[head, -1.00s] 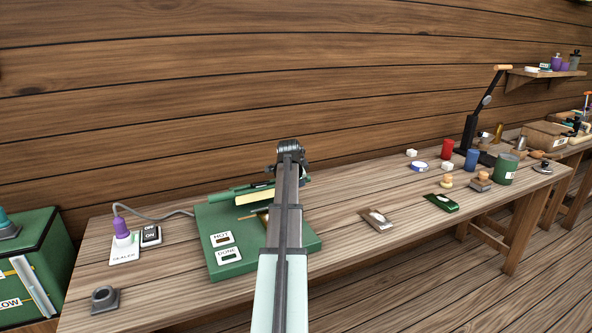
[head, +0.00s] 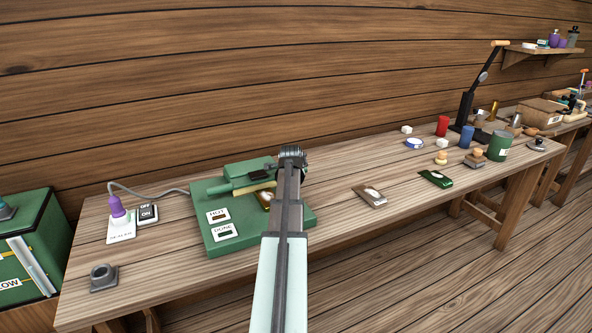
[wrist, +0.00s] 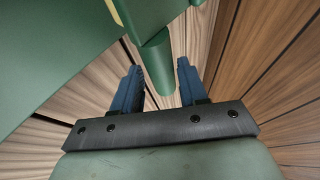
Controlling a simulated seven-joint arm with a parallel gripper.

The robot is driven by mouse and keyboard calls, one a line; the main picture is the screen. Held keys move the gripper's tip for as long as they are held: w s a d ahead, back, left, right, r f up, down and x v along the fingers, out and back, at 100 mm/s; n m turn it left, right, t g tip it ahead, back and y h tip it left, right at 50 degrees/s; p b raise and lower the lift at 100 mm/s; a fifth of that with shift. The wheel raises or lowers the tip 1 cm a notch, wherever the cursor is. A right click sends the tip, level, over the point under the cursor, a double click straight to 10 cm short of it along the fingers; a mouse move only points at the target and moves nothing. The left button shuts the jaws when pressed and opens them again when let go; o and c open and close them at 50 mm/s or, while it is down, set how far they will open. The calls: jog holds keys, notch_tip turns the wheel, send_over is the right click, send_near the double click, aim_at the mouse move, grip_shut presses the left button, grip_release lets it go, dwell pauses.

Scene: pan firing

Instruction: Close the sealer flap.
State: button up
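The green sealer base (head: 222,247) sits on the bench with labels reading HOT and DONE. Its green flap (head: 245,169) is tilted over the base's back part, with a pale yellow strip along its lower edge. A gold pouch (head: 263,195) shows below that strip, partly hidden by my arm. My gripper's fingers are hidden in the head view. In the wrist view my gripper (wrist: 158,75) is open, its blue fingers on either side of a green rounded bar (wrist: 157,64) that looks like the flap's handle. Gaps show beside the bar; whether either finger touches it is unclear.
A purple plug (head: 116,207) on a SEALER plate and an OFF/ON switch (head: 147,212) stand left of the base, with a grey cable behind. A green box (head: 30,240) stands far left.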

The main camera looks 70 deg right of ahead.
jog(key=shift+o, duration=1.2)
jog(key=shift+r, duration=0.1)
jog(key=v, duration=1.3)
jog(key=shift+a+r, duration=0.2)
jog(key=shift+a, duration=0.05)
